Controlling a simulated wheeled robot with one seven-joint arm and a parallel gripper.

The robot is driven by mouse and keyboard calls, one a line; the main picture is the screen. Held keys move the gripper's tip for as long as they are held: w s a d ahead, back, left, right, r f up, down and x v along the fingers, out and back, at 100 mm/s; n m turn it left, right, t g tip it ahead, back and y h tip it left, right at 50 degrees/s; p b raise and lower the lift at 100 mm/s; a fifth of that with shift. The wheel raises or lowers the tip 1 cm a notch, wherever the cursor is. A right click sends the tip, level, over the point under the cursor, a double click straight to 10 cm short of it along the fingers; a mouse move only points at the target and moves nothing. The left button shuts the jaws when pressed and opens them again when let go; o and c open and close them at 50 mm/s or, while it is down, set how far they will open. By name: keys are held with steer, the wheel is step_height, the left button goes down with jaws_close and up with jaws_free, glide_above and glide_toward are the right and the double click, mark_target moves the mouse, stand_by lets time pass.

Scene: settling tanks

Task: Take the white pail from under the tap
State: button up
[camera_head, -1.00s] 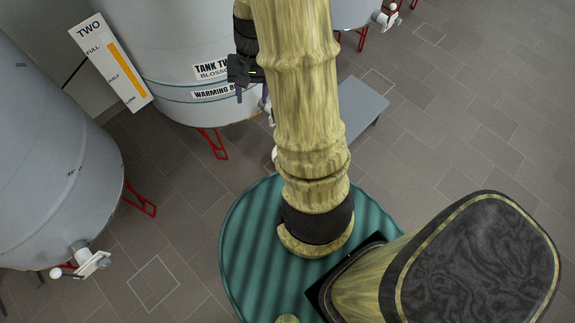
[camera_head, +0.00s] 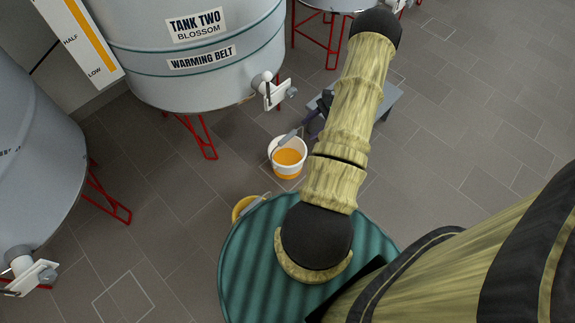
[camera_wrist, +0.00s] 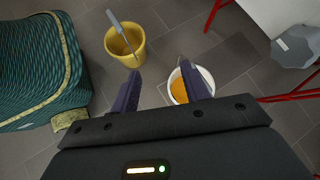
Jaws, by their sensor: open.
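The white pail (camera_head: 273,157) holds an orange filling and stands upright on the floor, below and in front of the tap (camera_head: 268,86) of Tank Two. A bail with a grey grip shows at its rim. My gripper (camera_wrist: 162,80) is open and empty, apart from the pail. In the head view my gripper (camera_head: 317,112) is right of the pail, partly hidden by my arm.
A yellow pail (camera_head: 240,207) with a grey grip stands nearby, left of the white one; the wrist view shows it whole (camera_wrist: 137,58). Tank Two (camera_head: 215,85) stands on red legs (camera_head: 207,138) behind. Floor further right is clear.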

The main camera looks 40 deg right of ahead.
steer(key=s+d+f+m+t+b, duration=0.3)
steer(key=f+b, duration=0.2)
steer(key=f, duration=0.6)
steer(key=s+d+f+m+t+b, duration=0.3)
steer(key=s+d+f+b, duration=0.1)
steer(key=f, duration=0.7)
steer(key=shift+s+d+t+b, duration=0.15)
steer(key=shift+t+b, duration=0.15)
steer(key=shift+b, duration=0.15)
steer(key=b+x, duration=0.4)
steer(key=x, duration=0.8)
steer(key=shift+b, duration=0.4)
